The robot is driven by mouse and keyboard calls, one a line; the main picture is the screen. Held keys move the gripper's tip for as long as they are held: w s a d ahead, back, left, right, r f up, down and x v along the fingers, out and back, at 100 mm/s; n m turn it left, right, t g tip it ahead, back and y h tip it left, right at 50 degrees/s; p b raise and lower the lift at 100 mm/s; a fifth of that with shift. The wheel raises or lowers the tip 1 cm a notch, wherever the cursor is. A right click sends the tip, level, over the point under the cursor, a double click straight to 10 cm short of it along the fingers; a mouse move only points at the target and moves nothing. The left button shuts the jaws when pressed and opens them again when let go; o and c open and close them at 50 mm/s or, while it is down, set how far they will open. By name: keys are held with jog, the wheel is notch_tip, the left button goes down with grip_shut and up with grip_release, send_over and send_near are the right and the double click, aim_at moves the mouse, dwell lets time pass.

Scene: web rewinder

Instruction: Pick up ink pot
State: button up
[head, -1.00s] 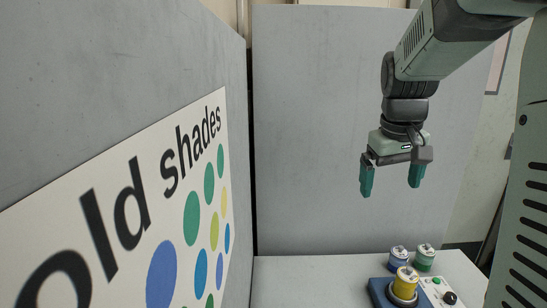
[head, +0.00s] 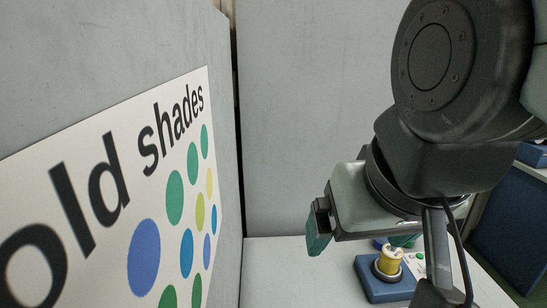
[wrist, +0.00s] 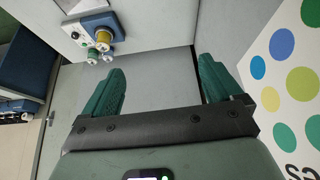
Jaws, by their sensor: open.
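A yellow ink pot (head: 390,262) stands on a round dark base on a blue and white device (head: 375,285) on the table. Behind it in the head view are a blue pot (head: 379,243) and a green pot (head: 406,241), both partly hidden by my arm. In the wrist view the yellow pot (wrist: 103,40) is at the upper left, with two smaller pots (wrist: 92,57) beside the device. My gripper (wrist: 161,66) is open and empty, its green fingers wide apart. It is well away from the pots. In the head view only one finger shows clearly.
A grey panel with a large "old shades" colour-dot sign (head: 130,200) stands on the left. Another grey panel (head: 310,110) stands at the back. The table (head: 290,270) left of the device is clear. Blue furniture (head: 512,220) is at the right.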

jog(key=w+d+f+n+g+h, duration=0.1)
jog(key=w+d+f+g+h, duration=0.35)
jog(key=d, duration=0.35)
jog(key=w+d+f+n+g+h, duration=0.1)
jog(key=w+d+f+g+h, duration=0.3)
jog(key=d, duration=0.3)
jog(key=n+t+h, duration=0.8)
jog(key=n+h, duration=0.2)
jog(key=n, duration=0.5)
send_over(387, 263)
jog(key=s, duration=0.5)
notch_tip(387, 263, down, 16)
jog(key=r, duration=0.1)
jog(key=w+f+n+t+y, duration=0.1)
jog(key=f+n+t+y, duration=0.1)
jog(key=f+n, duration=0.1)
jog(key=w+a+f+n+t+y, duration=0.1)
jog(key=f+n+t+y, duration=0.1)
jog(key=f, duration=0.4)
jog(key=w+f+n+t+y, duration=0.1)
jog(key=f+n+t+y, duration=0.1)
jog(key=f+n+t, duration=0.2)
jog(key=shift+w+a+f+n, duration=0.15)
jog(key=shift+a+f+n, duration=0.1)
jog(key=shift+n, duration=0.15)
jog(key=shift+x, duration=2.4)
jog(key=shift+c, duration=0.4)
